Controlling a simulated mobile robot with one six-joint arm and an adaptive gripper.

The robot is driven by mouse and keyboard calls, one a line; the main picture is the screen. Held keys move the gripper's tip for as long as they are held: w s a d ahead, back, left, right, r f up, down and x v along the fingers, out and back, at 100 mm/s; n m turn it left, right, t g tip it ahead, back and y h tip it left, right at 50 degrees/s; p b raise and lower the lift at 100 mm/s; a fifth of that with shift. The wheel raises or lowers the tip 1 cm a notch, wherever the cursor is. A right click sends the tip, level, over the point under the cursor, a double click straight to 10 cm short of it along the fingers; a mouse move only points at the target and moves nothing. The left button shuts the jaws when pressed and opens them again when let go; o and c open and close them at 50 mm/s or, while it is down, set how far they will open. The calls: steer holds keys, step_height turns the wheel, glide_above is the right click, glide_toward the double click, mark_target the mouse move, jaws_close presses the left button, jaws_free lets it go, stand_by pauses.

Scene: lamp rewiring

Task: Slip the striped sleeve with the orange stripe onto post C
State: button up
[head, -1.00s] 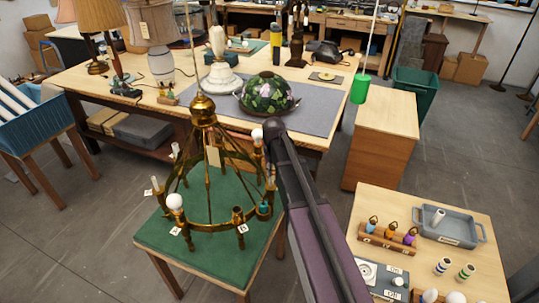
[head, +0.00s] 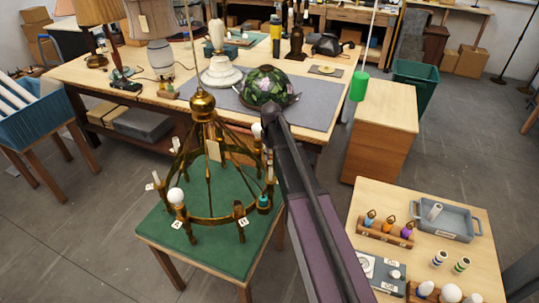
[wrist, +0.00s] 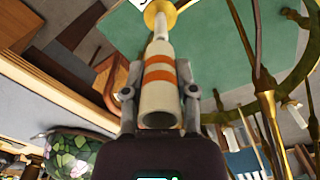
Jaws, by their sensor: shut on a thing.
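The white sleeve with orange stripes (wrist: 160,85) is in my gripper (wrist: 158,98), which is shut on it in the wrist view. Its open near end faces the camera. Its far end is in line with a narrower white piece above a brass cup (wrist: 158,14) on the chandelier; I cannot tell whether the sleeve is around it. My arm hides the gripper and sleeve in the head view.
Blue-striped (head: 439,258) and green-striped (head: 461,264) sleeves stand on the right table (head: 485,245), near a grey tray (head: 462,233) and a wooden rack (head: 385,233). A stained-glass shade (head: 268,88) sits on the workbench behind. Chandelier rods lie close beside the gripper.

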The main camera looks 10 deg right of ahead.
mark_target(271, 167)
steer(key=shift+f+b, duration=4.55)
steer(key=shift+f, duration=0.1)
steer(key=shift+s+f, duration=0.1)
steer(key=shift+f, duration=0.1)
steer(key=o, duration=0.9)
steer(key=shift+c, duration=0.2)
steer(key=shift+r, duration=0.15)
step_height(271, 167, up, 9)
steer(key=p, duration=0.9)
steer(key=shift+r, duration=0.15)
